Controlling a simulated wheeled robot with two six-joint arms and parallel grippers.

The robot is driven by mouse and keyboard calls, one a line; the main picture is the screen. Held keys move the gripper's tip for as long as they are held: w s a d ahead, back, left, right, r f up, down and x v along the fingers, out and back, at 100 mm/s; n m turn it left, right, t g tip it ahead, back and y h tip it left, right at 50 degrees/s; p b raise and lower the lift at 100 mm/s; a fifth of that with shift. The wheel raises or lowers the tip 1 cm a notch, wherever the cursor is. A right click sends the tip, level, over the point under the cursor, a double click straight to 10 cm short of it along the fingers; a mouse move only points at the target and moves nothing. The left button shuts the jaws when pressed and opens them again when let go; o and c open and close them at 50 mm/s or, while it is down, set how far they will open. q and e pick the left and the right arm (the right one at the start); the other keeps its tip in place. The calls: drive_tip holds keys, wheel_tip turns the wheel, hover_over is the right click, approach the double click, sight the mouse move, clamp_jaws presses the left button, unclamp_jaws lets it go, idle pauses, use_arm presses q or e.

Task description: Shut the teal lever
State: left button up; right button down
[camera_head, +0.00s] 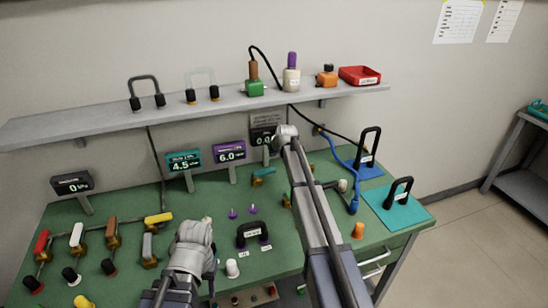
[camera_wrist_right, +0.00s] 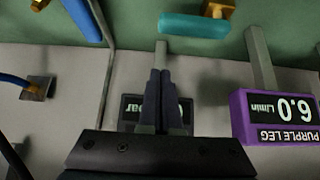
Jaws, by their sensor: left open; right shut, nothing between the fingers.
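The teal lever (camera_head: 263,172) lies sideways on its brass valve at the back of the green table, right of centre. In the right wrist view its teal handle (camera_wrist_right: 194,26) is at the top, with the brass body (camera_wrist_right: 218,8) at its right end. My right gripper (camera_wrist_right: 160,88) is shut and empty, apart from the handle and below it in that picture. In the head view my right wrist (camera_head: 286,136) hides the fingers. My left gripper (camera_head: 206,225) is over the front middle of the table, open, its fingers mostly hidden by its own wrist.
A teal display (camera_head: 184,160) reads 4.5 and a purple display (camera_head: 230,151) reads 6.0. A dark display (camera_head: 264,130) stands behind my right wrist. Red, white, brown and yellow levers fill the table's left. A blue hose (camera_head: 352,185) runs at the right. A shelf (camera_head: 210,107) overhangs the back.

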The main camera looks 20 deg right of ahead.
sight(265, 174)
drive_tip(key=b+x, duration=0.5)
drive_tip(key=x, duration=0.3)
drive_tip(key=shift+f+b, duration=0.2)
drive_tip(key=shift+b, duration=0.15)
drive_tip(key=s, duration=0.4)
drive_tip(key=shift+s+r+p, duration=0.2)
drive_tip(key=shift+r+p, duration=0.1)
drive_tip(key=shift+r, duration=0.05)
drive_tip(key=shift+w+f, duration=0.1)
